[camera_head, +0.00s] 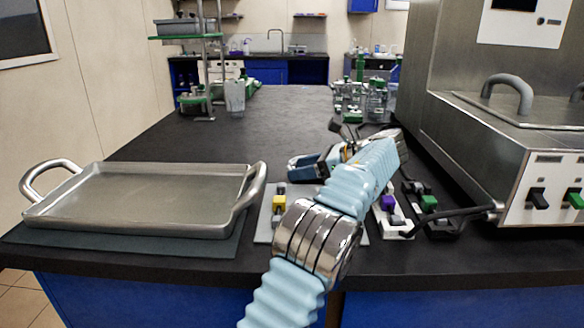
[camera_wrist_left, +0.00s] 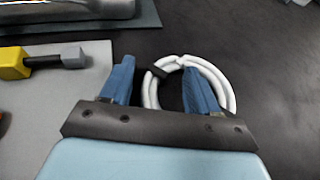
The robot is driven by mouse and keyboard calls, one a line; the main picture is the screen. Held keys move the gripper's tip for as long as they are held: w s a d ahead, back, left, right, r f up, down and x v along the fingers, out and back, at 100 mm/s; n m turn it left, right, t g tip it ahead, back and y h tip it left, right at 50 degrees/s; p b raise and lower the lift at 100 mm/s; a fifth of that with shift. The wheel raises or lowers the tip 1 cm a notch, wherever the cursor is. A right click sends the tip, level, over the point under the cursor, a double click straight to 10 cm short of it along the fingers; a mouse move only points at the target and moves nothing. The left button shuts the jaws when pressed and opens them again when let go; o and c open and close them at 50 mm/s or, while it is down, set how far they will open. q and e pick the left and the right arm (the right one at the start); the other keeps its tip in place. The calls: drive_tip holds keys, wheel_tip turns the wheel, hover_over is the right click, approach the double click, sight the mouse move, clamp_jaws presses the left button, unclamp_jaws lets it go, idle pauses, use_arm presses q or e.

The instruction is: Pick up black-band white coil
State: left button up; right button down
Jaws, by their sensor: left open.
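The white coil (camera_wrist_left: 229,88) lies as a loose ring on the dark bench top in the left wrist view. Its black band (camera_wrist_left: 158,71) is at the upper left of the ring. My left gripper (camera_wrist_left: 159,69) is open and empty over it. The left finger is just outside the ring, and the right finger overlaps the ring's inside and upper right, so the banded side shows between them. I cannot tell how far above the bench the fingertips are. In the head view my left gripper (camera_head: 305,165) points left, and I cannot make out the coil there.
A metal tray (camera_head: 140,200) stands at the left on a dark mat. A grey mat (camera_head: 265,228) with a yellow clamp (camera_head: 279,203) is beside it. Purple (camera_head: 389,203) and green (camera_head: 429,203) clamps lie right of my arm, by a steel machine (camera_head: 470,110).

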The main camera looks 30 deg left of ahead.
use_arm(q)
drive_tip(key=shift+d, duration=0.15)
drive_tip(key=c, duration=1.1)
drive_tip(key=shift+r, duration=0.1)
